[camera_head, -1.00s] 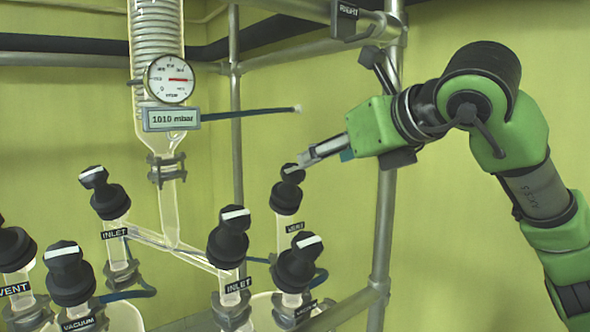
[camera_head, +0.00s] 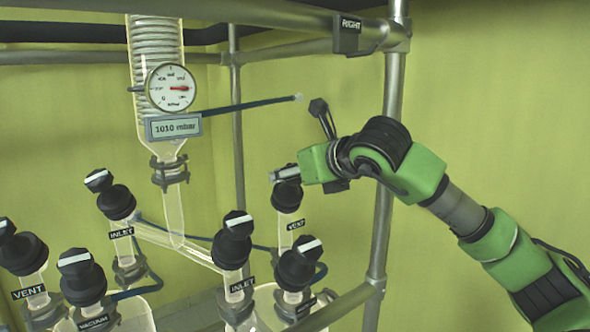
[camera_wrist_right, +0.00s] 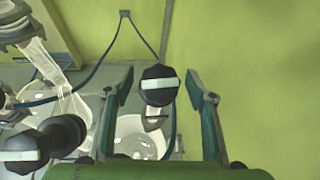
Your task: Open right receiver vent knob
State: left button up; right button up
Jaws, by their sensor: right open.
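The right receiver vent knob (camera_head: 286,191) is black and tops a glass neck with a VENT label, at the right of the glassware in the head view. In the right wrist view the black knob (camera_wrist_right: 159,87) with its pale bar lying crosswise sits between my fingers. My right gripper (camera_wrist_right: 157,100) is open, one finger on each side of the knob, with gaps visible on both sides. In the head view my right gripper (camera_head: 285,174) is at the top of the knob and hides part of it. My left gripper is in no view.
Other black knobs stand close by: the middle INLET knob (camera_head: 232,240), a VACUUM knob (camera_head: 298,265) and the rear INLET knob (camera_head: 114,195). A metal frame post (camera_head: 384,190) stands right of the vent knob. A gauge (camera_head: 171,88) hangs on the column.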

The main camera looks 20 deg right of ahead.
jog(key=c, duration=1.1)
jog(key=shift+f+n+y+b, duration=0.15)
jog(key=shift+n+y+b, duration=0.4)
jog(key=shift+n, duration=0.25)
jog(key=shift+r+n+g+y, duration=0.1)
jog(key=shift+n+g+y, duration=0.4)
jog(key=shift+n, duration=0.5)
jog(key=shift+r+n+g+y, duration=0.1)
jog(key=shift+n+g+y, duration=0.2)
jog(key=shift+n+y, duration=0.55)
jog(key=o, duration=1.1)
